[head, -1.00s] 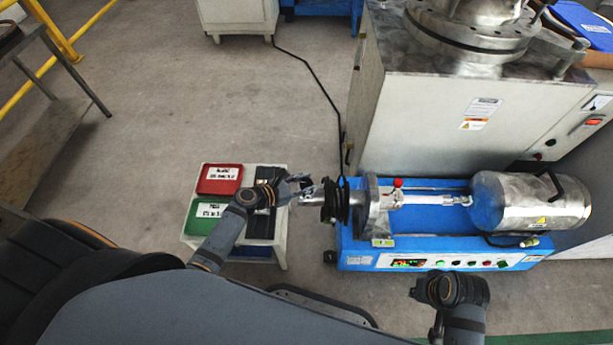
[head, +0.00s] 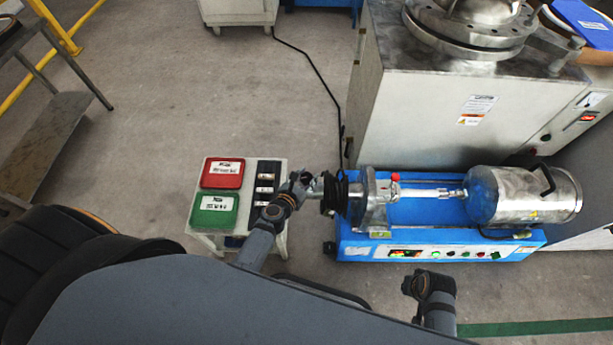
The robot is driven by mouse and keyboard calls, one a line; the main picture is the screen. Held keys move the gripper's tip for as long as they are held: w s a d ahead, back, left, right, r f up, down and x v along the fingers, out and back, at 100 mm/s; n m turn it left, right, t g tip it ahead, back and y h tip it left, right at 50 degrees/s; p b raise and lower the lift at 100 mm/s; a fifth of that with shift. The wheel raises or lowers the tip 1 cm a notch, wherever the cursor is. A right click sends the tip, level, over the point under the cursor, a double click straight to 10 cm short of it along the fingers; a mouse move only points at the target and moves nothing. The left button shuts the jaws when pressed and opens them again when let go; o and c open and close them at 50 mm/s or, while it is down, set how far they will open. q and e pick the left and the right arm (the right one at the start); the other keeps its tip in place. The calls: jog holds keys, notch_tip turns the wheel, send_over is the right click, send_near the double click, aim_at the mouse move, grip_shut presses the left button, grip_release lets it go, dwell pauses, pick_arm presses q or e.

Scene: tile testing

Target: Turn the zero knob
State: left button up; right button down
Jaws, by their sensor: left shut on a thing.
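A blue test machine (head: 420,245) stands on the floor at right of centre. A short silver end piece (head: 317,187), which seems to be the zero knob, sticks out of its left end, beside a black ringed part (head: 336,192). My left gripper (head: 305,184) meets this silver piece from the left and is shut on it. The fingers and the piece are small and overlap, so the exact contact is hard to see. My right gripper (head: 410,285) is in front of the machine, away from it. Its fingers cannot be made out.
A small white cart (head: 197,222) with a red box (head: 222,173), a green box (head: 214,209) and a dark strip stands left of the machine, close to my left arm. A large grey cabinet (head: 420,110) stands behind. A metal bench (head: 45,140) is far left. The floor between is clear.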

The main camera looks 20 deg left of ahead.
dwell(0.3)
pick_arm(q)
jog(key=o, duration=1.2)
jog(key=shift+s, duration=0.3)
jog(key=v, duration=1.1)
jog(key=shift+s+a+r, duration=0.1)
jog(key=shift+s+r, duration=0.05)
jog(key=shift+s, duration=0.05)
